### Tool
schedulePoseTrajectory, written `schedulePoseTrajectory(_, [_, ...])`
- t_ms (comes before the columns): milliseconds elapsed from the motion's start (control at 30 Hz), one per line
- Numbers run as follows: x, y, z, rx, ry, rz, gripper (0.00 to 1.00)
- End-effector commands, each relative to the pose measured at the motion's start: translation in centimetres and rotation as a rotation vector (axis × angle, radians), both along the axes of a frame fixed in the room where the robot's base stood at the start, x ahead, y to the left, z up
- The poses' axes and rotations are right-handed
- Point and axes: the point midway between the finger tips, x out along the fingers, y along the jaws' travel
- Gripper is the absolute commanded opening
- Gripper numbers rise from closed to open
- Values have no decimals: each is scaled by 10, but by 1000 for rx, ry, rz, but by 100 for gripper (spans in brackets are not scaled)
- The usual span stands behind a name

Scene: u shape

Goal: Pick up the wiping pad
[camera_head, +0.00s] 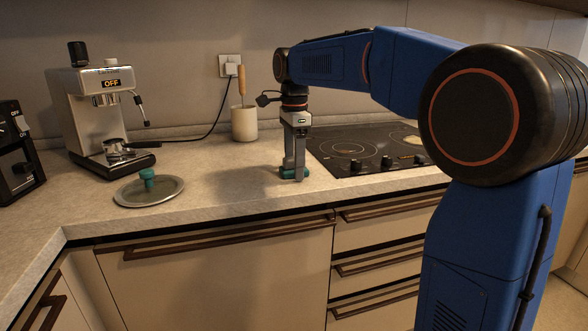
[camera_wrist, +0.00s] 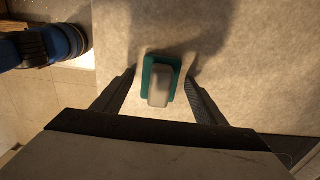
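The wiping pad (camera_wrist: 174,67) lies on the counter, a teal rectangular base with a pale grey block handle on top. In the head view its teal edge (camera_head: 284,172) shows beside and behind the gripper fingers. My gripper (camera_head: 296,178) points straight down over the pad. In the wrist view my gripper (camera_wrist: 160,92) is open, with one finger on each side of the pad and a visible gap to it on both sides. The fingertips look close to the counter in the head view; whether they touch it I cannot tell.
A black cooktop (camera_head: 362,148) lies just right of the gripper. A pot lid (camera_head: 168,194) with a teal knob lies on the counter (camera_head: 230,190) to the left. Behind are a white utensil pot (camera_head: 244,124) and a coffee machine (camera_head: 92,113). The counter's front edge is near.

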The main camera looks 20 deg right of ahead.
Motion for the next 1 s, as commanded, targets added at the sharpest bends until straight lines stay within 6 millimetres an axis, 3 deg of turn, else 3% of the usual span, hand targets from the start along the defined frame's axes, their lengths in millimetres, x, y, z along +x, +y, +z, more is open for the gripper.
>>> schedulePoseTrajectory(33, [0, 0, 0, 0, 0, 0, 53])
schedulePoseTrajectory(167, [0, 0, 0, 0, 0, 0, 23])
schedulePoseTrajectory(267, [0, 0, 0, 0, 0, 0, 19])
schedulePoseTrajectory(567, [1, 0, 9, 0, -2, 0, 19])
schedulePoseTrajectory(1000, [1, 0, 82, 0, -1, 0, 19])
